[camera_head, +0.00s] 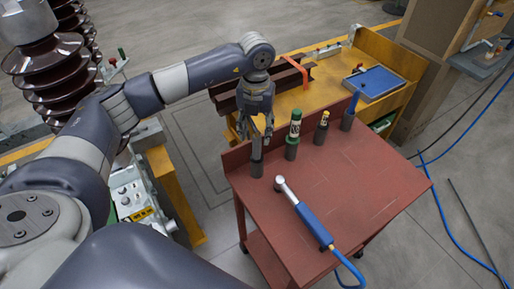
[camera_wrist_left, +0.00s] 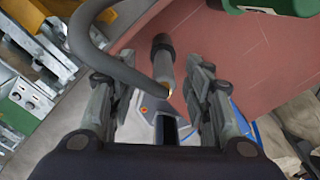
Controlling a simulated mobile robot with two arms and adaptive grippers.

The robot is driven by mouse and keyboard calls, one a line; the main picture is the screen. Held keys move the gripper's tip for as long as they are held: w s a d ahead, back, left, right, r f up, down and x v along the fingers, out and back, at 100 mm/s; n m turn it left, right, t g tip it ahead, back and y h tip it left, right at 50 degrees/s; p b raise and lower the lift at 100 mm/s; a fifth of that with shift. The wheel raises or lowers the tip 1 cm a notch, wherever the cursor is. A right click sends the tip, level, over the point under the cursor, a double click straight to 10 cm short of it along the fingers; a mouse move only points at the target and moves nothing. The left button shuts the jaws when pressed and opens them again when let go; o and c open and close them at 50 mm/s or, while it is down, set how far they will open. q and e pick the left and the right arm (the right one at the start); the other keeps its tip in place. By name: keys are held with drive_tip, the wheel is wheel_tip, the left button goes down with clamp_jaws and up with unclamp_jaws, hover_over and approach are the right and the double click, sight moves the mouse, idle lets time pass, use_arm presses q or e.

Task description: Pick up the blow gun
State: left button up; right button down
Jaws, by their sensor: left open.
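A slim grey tool (camera_head: 257,147) stands upright in the leftmost dark cup (camera_head: 257,169) on the red cart; I take it for the blow gun but cannot be sure. My left gripper (camera_head: 262,134) hangs just above and around its top. In the left wrist view, the tool's grey shaft (camera_wrist_left: 165,68) rises from the cup (camera_wrist_left: 161,43) toward the gap between the open fingers (camera_wrist_left: 166,105). A curved grey tube (camera_wrist_left: 107,72) crosses beside it. No grasp shows. My right gripper is not in view.
A green bottle (camera_head: 295,130), a yellow-topped item (camera_head: 322,123) and a blue item (camera_head: 352,103) stand along the cart's back edge. A blue-handled tool (camera_head: 311,222) with a hose lies in front. The cart's right half (camera_head: 385,180) is clear. A yellow bench (camera_head: 325,95) stands behind.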

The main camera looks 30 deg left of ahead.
sight(257, 146)
use_arm(q)
drive_tip(key=shift+s+d+f+p, duration=0.15)
drive_tip(key=shift+f+p, duration=0.2)
drive_tip(key=shift+f, duration=0.25)
drive_tip(key=f, duration=0.1)
drive_tip(key=f+p, duration=0.1)
drive_tip(key=f, duration=0.1)
drive_tip(key=shift+s+d+f+p, duration=0.25)
drive_tip(key=shift+f+p, duration=0.05)
drive_tip(key=shift+f, duration=0.5)
drive_tip(key=c, duration=0.9)
clamp_jaws()
